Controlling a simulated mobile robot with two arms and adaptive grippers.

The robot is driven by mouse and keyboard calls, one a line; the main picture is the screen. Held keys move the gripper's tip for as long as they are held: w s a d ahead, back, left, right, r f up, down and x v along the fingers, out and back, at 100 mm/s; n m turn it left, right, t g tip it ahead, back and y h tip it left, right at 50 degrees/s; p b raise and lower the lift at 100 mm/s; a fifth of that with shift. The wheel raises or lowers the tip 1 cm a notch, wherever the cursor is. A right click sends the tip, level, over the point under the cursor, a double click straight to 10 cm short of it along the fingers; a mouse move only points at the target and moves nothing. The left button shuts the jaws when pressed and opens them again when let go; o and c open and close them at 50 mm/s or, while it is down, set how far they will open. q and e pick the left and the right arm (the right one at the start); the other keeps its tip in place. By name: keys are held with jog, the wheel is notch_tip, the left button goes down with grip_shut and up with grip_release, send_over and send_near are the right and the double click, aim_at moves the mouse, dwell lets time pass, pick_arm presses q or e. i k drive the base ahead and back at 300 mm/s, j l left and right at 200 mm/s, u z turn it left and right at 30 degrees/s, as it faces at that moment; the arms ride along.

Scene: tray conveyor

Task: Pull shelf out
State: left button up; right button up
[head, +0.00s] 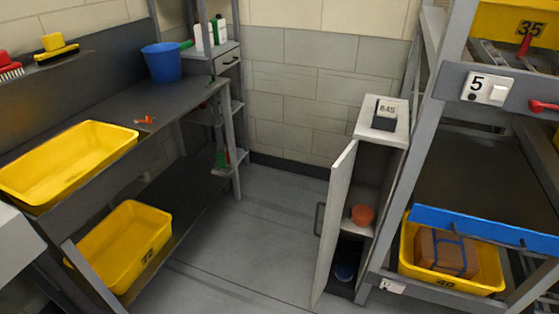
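A metal rack (433,115) stands on the right. In it is a dark shelf (470,165) with a blue front bar (480,231), at mid-height below the plate marked 5 (477,86). The blue bar is slightly tilted in the picture and lies above a yellow tray marked 40 (447,284). I cannot tell how far the shelf extends from the rack. The right edge of the picture cuts off part of the rack and the bar. Neither of my grippers shows in the head view.
A narrow grey cabinet (384,150) with its door (335,215) open stands left of the rack. The tray below the shelf holds a brown box (440,252). A dark workbench (165,118) with yellow trays stands left. The floor (240,255) between is clear.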

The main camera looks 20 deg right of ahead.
aim_at(474, 184)
jog(key=i+z, duration=0.15)
jog(key=z, duration=1.1)
jog(key=i+j+z, duration=0.25)
jog(key=j+z, duration=0.25)
jog(key=i+j+z, duration=0.1)
jog(key=j+z, duration=0.15)
jog(key=j, duration=0.25)
jog(key=j+z, duration=0.25)
jog(key=k+j, duration=0.1)
jog(key=j, duration=0.35)
jog(key=k+j, duration=0.15)
jog(key=j, duration=0.25)
